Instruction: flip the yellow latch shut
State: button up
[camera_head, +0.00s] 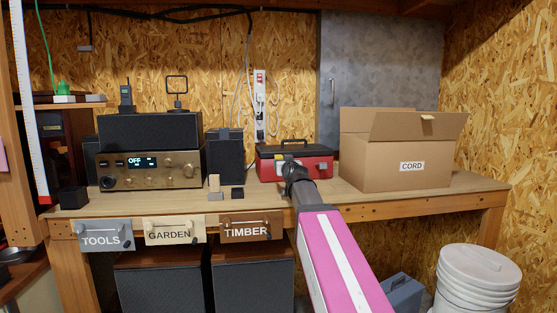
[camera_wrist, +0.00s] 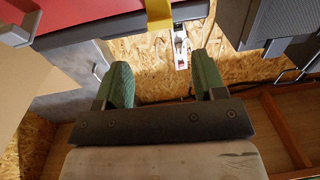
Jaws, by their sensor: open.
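The yellow latch (camera_wrist: 158,14) shows at the top of the wrist view, a flat tab on the front of the red toolbox (camera_wrist: 75,10). The tab crosses the box's dark edge, and its end reaches past that edge. In the head view the red toolbox (camera_head: 318,166) with its dark lid stands on the bench, and my gripper covers part of its front. My gripper (camera_wrist: 162,75) is open and empty, its two green fingers apart on either side of the latch's line. The latch is beyond the fingertips; contact cannot be made out. In the head view my gripper (camera_head: 291,170) is small and dark.
A cardboard box (camera_head: 375,165) marked CORD stands right of the toolbox. A black speaker (camera_head: 224,155) and a brass-faced radio (camera_head: 150,169) stand left. Small blocks (camera_head: 215,184) lie left of the toolbox. A power strip (camera_head: 260,105) hangs on the wall behind.

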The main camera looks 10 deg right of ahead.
aim_at(279, 157)
jog(key=w, duration=1)
jog(key=shift+w+a, duration=0.25)
jog(key=c, duration=0.9)
